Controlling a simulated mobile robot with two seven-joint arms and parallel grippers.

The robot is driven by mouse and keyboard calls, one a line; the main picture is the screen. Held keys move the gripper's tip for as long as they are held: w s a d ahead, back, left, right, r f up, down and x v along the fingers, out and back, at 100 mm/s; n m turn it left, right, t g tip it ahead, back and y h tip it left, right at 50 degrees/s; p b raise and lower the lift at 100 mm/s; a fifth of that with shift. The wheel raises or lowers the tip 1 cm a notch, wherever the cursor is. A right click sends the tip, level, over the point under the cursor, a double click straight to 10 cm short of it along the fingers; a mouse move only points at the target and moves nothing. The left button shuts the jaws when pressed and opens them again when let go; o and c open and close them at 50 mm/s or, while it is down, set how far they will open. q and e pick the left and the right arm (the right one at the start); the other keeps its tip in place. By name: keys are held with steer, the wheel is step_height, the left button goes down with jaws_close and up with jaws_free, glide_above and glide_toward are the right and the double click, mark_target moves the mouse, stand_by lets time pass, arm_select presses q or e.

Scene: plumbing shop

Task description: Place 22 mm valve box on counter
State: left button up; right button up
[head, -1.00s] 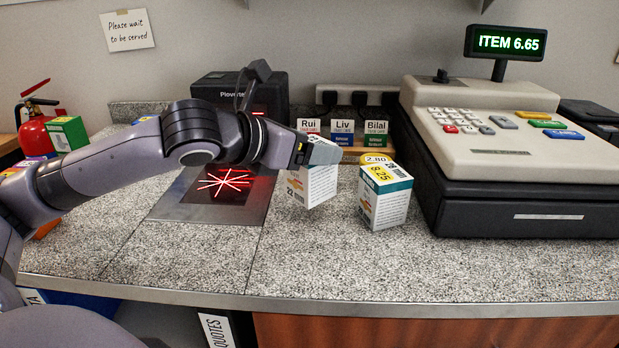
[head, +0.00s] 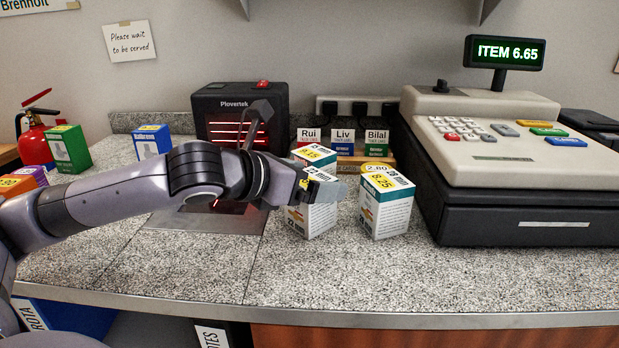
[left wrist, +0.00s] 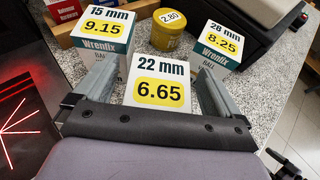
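The 22 mm valve box (head: 312,221), white with a yellow 6.65 label, appears to stand upright on the speckled counter (head: 330,272), left of the 28 mm box (head: 387,212). My left gripper (head: 322,190) is at its top. In the left wrist view the 22 mm box (left wrist: 158,82) lies between the two fingers (left wrist: 157,85), with a narrow gap visible on each side, so the gripper looks open. The box's lower sides are partly hidden there.
A 15 mm box (head: 315,155) stands close behind, and a yellow tub (left wrist: 165,30) stands between the boxes at the back. The till (head: 500,170) is at right, the scanner (head: 240,100) behind my arm. The counter's front is clear.

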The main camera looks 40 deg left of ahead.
arm_select(q)
steer(key=shift+r, duration=0.25)
steer(key=shift+v, duration=2.05)
steer(key=b+v, duration=0.4)
steer(key=v, duration=0.3)
steer(key=shift+s+b, duration=0.35)
steer(key=shift+s, duration=0.05)
steer(key=shift+a+r, duration=0.1)
